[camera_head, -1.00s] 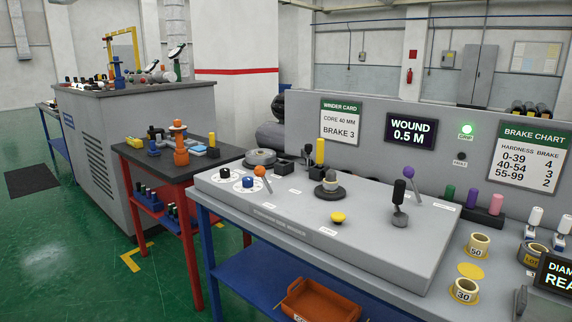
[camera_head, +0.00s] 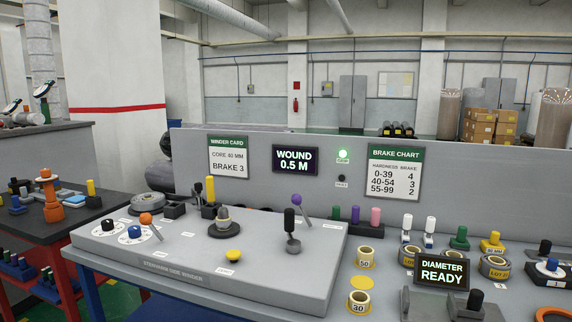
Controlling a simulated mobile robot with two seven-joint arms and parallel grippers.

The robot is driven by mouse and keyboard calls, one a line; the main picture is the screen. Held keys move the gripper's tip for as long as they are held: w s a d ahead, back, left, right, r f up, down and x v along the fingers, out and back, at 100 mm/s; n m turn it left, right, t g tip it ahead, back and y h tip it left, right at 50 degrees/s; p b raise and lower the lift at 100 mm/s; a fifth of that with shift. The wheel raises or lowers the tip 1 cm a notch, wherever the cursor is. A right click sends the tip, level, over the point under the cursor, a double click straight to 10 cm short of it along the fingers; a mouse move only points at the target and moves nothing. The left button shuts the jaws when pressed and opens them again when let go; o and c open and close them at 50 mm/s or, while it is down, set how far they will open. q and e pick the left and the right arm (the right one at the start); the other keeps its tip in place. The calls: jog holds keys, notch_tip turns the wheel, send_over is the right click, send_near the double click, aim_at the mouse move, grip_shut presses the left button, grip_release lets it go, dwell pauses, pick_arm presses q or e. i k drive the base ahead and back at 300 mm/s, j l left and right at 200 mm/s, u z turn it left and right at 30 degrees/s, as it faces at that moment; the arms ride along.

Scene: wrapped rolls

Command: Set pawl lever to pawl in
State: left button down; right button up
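The winder panel (camera_head: 130,262) is a grey sloped console with several levers and knobs; the labels beside them are too small to read, so I cannot tell which one is the pawl lever. A lever with a purple ball (camera_head: 297,199) leans up to the left near the right end. A black-handled lever (camera_head: 290,219) stands upright just left of it. A lever with an orange ball (camera_head: 146,219) leans up to the left, beside two round dials, one with a black knob (camera_head: 107,226) and one with a blue knob (camera_head: 134,232). Neither gripper is in view.
A yellow button (camera_head: 233,256) and a dark round spindle (camera_head: 223,228) sit mid-panel. Behind are a lit green lamp (camera_head: 343,154), a "WOUND 0.5 M" display (camera_head: 295,159) and a brake chart (camera_head: 394,173). Rolls and a "DIAMETER READY" display (camera_head: 441,273) stand at right.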

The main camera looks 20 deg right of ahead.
aim_at(296, 199)
jog(key=i+j, duration=0.4)
jog(key=j, duration=0.15)
jog(key=i+j, duration=0.4)
jog(key=j, duration=0.15)
jog(key=z, duration=2.65)
jog(key=i+j, duration=0.15)
jog(key=j, duration=0.15)
